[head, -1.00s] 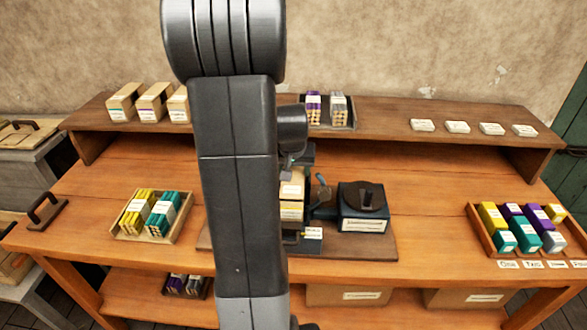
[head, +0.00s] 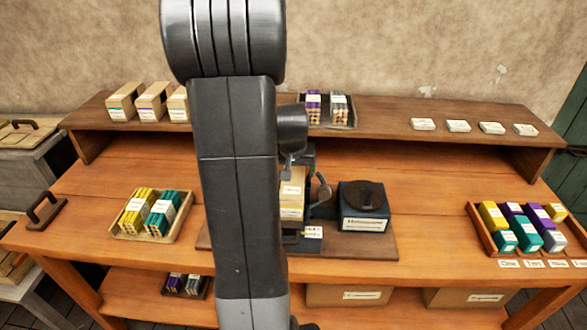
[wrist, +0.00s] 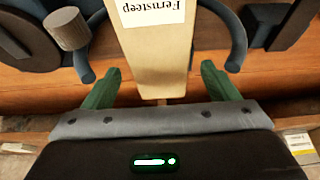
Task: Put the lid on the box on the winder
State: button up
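A pale wooden box (head: 292,200) with white labels stands on the winder, partly hidden behind my arm in the head view. In the wrist view its pale top piece (wrist: 158,62) carries a label reading "Fernsteep", upside down. My gripper (wrist: 160,68) is open. Its green fingers stand on either side of the pale piece with a gap at each side. I cannot tell whether this piece is a separate lid or how it is seated. The winder's blue curved arms (wrist: 236,50) and round knob (wrist: 68,28) flank the box.
A dark blue unit (head: 363,212) with a round black top stands right of the box. A tray of yellow and teal packs (head: 180,228) lies left, and a tray of coloured blocks (head: 480,230) right. Closed boxes (head: 153,102) stand on the back shelf (head: 385,115).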

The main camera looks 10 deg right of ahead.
jog(key=shift+r, duration=0.1)
jog(key=v, duration=1.3)
jog(key=shift+s+r+b, duration=0.2)
jog(key=shift+b, duration=0.2)
jog(key=shift+a+r, duration=0.1)
jog(key=shift+r+p, duration=0.4)
jog(key=x, duration=1.4)
jog(key=shift+f, duration=0.2)
